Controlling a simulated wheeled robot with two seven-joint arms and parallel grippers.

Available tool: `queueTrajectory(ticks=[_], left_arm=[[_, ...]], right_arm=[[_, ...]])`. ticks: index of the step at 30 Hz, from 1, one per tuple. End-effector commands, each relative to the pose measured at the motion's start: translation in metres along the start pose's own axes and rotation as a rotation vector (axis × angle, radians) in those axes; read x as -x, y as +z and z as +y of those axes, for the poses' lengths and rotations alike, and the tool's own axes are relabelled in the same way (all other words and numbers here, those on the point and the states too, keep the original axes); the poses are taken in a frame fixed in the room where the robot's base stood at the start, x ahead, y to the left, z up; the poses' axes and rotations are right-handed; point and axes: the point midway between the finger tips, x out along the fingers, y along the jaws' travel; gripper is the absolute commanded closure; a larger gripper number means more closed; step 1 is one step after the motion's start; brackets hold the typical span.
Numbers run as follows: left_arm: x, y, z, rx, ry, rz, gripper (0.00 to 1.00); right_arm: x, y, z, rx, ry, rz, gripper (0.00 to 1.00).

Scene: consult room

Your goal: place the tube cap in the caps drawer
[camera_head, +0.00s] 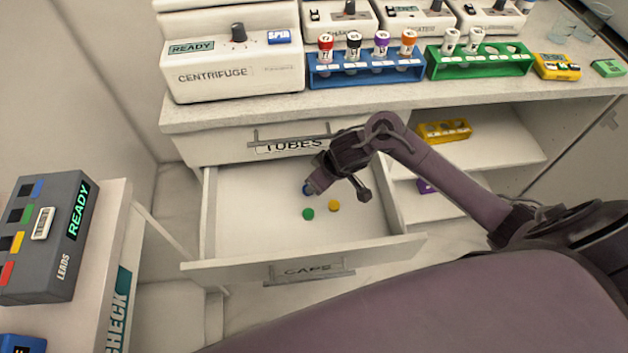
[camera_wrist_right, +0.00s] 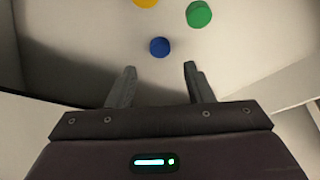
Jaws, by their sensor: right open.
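The caps drawer (camera_head: 309,269) is pulled open below the tubes drawer, its label partly readable. A blue tube cap (camera_head: 307,189), a green cap (camera_head: 308,214) and a yellow cap (camera_head: 334,206) are inside it. My right gripper (camera_head: 338,190) is over the drawer, open, with nothing between its fingers. In the right wrist view the blue cap (camera_wrist_right: 160,47) is just beyond the open fingertips (camera_wrist_right: 160,68), apart from both. I cannot tell whether it rests on the drawer floor. The green cap (camera_wrist_right: 199,14) and yellow cap (camera_wrist_right: 146,2) lie farther off. My left gripper is out of view.
The tubes drawer (camera_head: 252,146) above is shut. The counter holds a centrifuge (camera_head: 235,75), a blue rack (camera_head: 366,75) with capped tubes and a green rack (camera_head: 480,65). Open shelves (camera_head: 500,150) are at the right. A leads box (camera_head: 45,240) stands at the left.

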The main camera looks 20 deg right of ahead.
Motion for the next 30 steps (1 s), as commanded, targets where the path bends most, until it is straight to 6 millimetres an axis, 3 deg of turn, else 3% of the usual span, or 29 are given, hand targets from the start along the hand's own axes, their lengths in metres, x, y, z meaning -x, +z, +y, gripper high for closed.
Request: queueTrajectory(ticks=[3,9,30], left_arm=[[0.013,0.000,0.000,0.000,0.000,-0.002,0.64],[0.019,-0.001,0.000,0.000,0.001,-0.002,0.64],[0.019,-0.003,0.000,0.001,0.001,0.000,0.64]], right_arm=[[0.027,-0.001,0.000,0.002,0.001,0.000,0.53],[0.046,0.000,0.000,0.000,0.000,0.000,0.53],[0.048,0.001,0.000,0.000,0.000,-0.001,0.53]])
